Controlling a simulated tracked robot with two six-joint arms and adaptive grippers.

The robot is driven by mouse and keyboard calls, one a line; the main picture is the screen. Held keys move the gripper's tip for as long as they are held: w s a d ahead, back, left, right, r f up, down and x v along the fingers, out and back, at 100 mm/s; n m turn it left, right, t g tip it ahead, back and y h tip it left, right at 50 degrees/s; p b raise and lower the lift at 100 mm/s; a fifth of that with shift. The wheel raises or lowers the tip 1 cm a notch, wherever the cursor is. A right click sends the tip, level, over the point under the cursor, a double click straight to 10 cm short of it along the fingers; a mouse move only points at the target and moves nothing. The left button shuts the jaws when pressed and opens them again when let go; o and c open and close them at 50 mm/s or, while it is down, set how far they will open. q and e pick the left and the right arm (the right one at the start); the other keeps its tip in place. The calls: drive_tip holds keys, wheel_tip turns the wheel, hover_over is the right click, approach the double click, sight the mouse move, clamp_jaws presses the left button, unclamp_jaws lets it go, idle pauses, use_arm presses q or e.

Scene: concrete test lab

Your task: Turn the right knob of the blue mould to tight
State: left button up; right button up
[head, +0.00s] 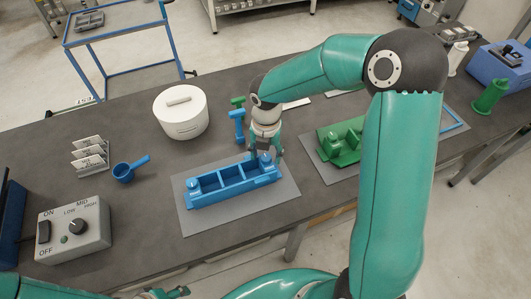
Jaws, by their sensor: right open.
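The blue mould (232,185) lies on a grey mat (205,225) on the dark table, with open compartments along its middle. Its left knob (194,184) is in plain view. Its right knob (265,160) is partly hidden by my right gripper (266,153). That gripper points down at the mould's right end, with open fingers around or just above the knob; I cannot tell whether they touch it. The knob's setting is too small to read. Part of my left gripper (175,292) shows at the bottom edge, away from the mould.
A green mould (340,150) lies on another mat to the right, behind my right arm. Blue and green tools (239,122) lie behind the gripper. A white lidded pot (181,112), blue scoop (128,170), card holder (90,155) and control box (73,230) stand left.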

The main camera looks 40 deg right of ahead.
drive_tip(key=shift+c, duration=0.4)
clamp_jaws()
drive_tip(key=shift+a, duration=0.1)
